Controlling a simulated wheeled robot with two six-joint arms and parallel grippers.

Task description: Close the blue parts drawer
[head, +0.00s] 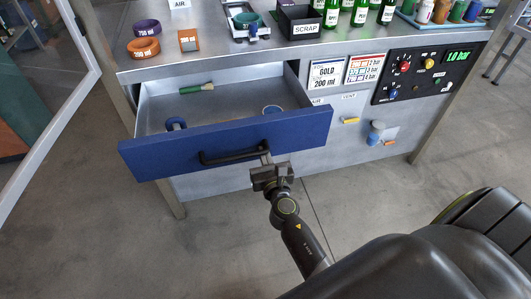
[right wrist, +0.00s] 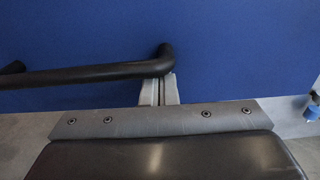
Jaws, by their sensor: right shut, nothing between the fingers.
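The blue parts drawer (head: 225,143) stands open, pulled out from the bench below its top. Its black bar handle (head: 232,155) is on the blue front, and the handle fills the upper left in the right wrist view (right wrist: 90,75). My right gripper (head: 266,158) is shut and empty at the right end of the handle, close to the drawer front. In the right wrist view its fingers (right wrist: 160,90) are together just under the handle's right end; whether they touch the front I cannot tell. My left gripper is not in view.
Inside the drawer lie a green-handled tool (head: 196,88) and small blue parts. The steel bench top (head: 205,57) carries rings, a scrap box (head: 299,22) and several green bottles. A control panel (head: 423,71) is at the right.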

